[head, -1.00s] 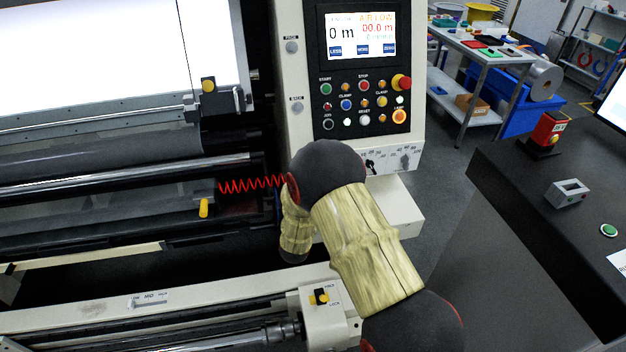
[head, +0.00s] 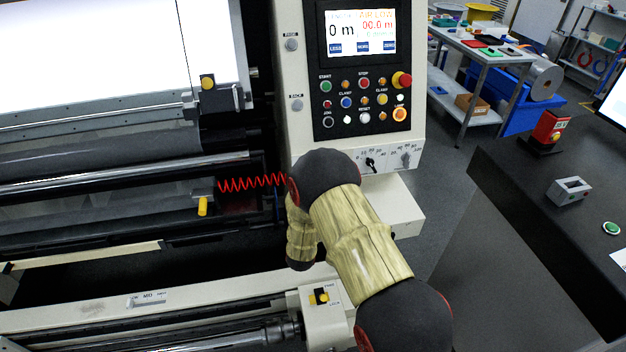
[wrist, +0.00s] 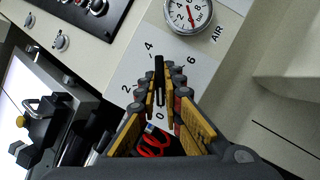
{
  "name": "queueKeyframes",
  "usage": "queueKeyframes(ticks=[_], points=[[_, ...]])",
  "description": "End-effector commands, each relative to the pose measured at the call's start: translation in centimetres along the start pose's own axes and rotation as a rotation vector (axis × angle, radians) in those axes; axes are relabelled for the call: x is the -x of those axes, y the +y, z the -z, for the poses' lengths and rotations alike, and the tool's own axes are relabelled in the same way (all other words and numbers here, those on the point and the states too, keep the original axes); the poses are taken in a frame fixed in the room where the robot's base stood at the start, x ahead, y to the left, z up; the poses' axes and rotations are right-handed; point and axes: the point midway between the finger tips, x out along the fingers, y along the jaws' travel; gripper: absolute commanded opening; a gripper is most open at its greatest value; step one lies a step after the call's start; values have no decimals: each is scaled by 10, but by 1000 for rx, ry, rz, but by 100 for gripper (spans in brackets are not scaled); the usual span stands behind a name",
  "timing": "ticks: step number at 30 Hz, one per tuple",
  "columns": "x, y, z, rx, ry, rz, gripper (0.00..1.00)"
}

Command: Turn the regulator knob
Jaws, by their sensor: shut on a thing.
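In the wrist view, the regulator knob (wrist: 158,66) is a slim black bar on a white plate with a printed scale of 0, 2, 4 and 6 around it. Its far end points up between the 4 and the 6. My gripper (wrist: 160,88) has its yellow-and-black fingers closed on the knob's two sides. Above the scale, a round air gauge (wrist: 188,12) has a red needle. In the head view, my arm hides the gripper and the knob.
A red coiled hose (head: 252,183) runs left of my arm. A dark bench (head: 525,190) stands at right, with clear floor between.

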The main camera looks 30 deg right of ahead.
Motion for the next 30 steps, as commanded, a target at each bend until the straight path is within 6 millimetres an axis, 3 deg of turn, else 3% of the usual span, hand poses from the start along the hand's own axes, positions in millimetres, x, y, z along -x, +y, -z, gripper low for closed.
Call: queueKeyframes(ticks=[9,10,19,30], points=[[1,0,2,3,6,0,0],[1,0,2,2,6,0,9],[0,0,1,2,2,0,26],[4,0,1,1,2,0,26]])
